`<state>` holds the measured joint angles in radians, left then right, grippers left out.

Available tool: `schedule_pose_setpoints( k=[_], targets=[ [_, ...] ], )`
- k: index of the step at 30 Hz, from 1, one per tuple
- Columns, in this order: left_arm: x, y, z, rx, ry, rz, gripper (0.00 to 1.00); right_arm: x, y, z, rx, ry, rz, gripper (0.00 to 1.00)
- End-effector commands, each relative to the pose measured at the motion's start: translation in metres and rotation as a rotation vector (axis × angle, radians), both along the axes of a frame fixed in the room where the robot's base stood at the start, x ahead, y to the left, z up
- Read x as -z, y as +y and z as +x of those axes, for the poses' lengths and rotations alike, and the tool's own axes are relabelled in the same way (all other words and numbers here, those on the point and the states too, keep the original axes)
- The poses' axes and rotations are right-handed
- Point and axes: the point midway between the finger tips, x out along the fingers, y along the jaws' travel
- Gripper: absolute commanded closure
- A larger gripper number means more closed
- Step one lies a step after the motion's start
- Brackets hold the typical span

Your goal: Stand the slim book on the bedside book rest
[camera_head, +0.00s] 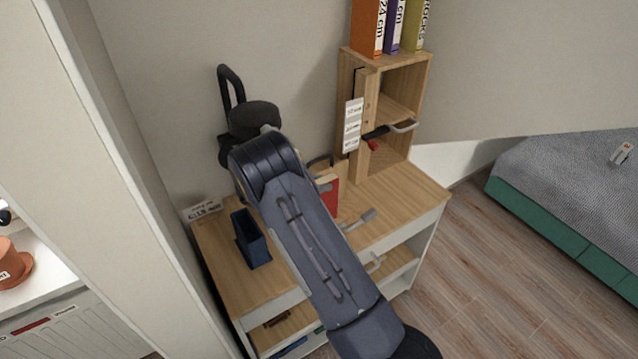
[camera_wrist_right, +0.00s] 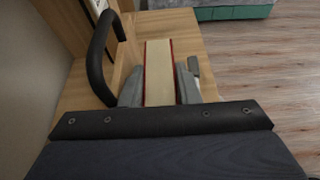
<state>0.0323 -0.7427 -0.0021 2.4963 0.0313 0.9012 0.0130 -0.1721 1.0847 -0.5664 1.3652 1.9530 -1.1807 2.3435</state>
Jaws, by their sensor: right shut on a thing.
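The slim book (camera_head: 327,194) has a red cover and stands upright at the dresser top, partly hidden by my right arm. In the right wrist view its pale page edge (camera_wrist_right: 159,72) lies between two red covers. My right gripper (camera_wrist_right: 160,80) is shut on it, with one grey finger on each side. In the head view the arm mostly hides this gripper. A dark blue upright holder (camera_head: 252,240) stands on the dresser, left of my arm. I cannot tell whether it is the book rest. My left gripper is not in view.
A black loop (camera_wrist_right: 104,52) rises beside the book. A bed (camera_head: 575,175) is at right.

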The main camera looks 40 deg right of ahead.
Motion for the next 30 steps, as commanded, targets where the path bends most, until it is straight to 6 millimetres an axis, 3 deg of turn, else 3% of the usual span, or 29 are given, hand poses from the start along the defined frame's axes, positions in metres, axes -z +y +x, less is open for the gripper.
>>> schedule_pose_setpoints(
  k=[8, 9, 10, 19, 23, 30],
  targets=[
    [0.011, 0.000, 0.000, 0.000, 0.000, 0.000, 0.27, 0.007, 0.000, 0.000, 0.000, 0.001, -0.001, 1.00],
    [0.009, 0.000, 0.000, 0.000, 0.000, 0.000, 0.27, 0.006, 0.000, 0.000, 0.000, 0.003, 0.001, 0.67],
    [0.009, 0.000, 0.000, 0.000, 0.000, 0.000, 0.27, 0.006, 0.000, -0.001, 0.000, 0.003, 0.001, 0.63],
    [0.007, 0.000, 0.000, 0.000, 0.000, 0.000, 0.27, 0.007, 0.001, -0.001, -0.001, 0.007, 0.004, 0.62],
    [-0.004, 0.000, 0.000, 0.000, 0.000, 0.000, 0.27, -0.001, 0.001, -0.002, -0.001, 0.009, 0.005, 0.62],
    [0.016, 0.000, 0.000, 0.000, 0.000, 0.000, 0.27, -0.014, 0.045, 0.005, -0.005, 0.001, 0.003, 0.62]
  ],
)
